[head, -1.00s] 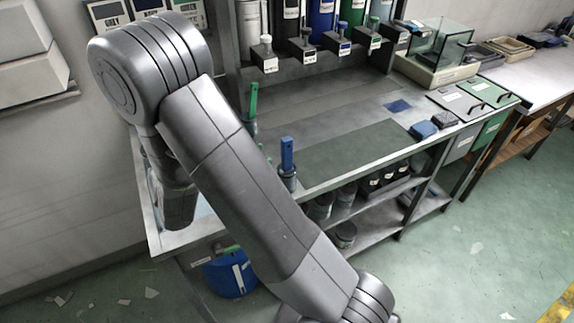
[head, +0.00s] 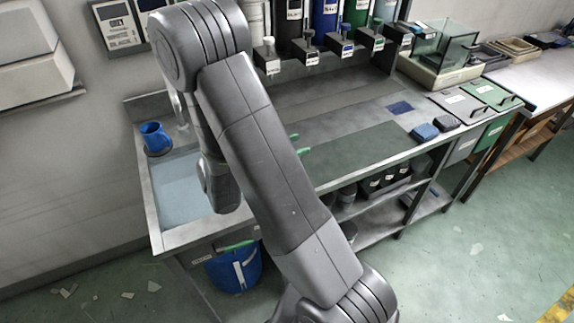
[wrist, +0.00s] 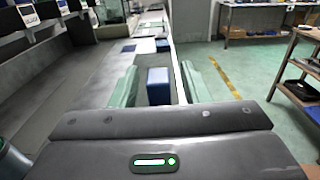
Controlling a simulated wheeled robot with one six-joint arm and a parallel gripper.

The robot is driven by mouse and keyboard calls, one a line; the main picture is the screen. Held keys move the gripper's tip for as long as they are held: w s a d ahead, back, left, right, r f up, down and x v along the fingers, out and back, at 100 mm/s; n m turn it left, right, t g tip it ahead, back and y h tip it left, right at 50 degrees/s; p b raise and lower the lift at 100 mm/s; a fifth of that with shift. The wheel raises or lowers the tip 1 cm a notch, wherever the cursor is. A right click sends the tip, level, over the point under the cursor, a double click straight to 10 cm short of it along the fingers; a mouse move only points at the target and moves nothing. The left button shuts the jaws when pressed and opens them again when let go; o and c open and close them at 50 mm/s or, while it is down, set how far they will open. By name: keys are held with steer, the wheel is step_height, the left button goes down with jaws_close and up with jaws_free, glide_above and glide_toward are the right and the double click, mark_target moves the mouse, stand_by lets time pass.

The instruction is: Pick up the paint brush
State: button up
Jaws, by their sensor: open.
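My gripper is open. In the head view only the green fingertips of my gripper (head: 298,145) show, pointing right past the edge of my arm. The lower part of the handle is hidden by my gripper body in the wrist view.
A blue mug (head: 155,138) stands by the sink (head: 180,185) at the left of the bench. A blue bucket (head: 233,268) is below. Labelled cylinders (head: 325,18) line the back. Blue blocks (head: 424,132) lie to the right. The middle worktop (head: 365,150) is clear.

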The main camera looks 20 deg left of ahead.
steer(key=shift+c, duration=0.2)
jaws_close()
steer(key=shift+r, duration=0.1)
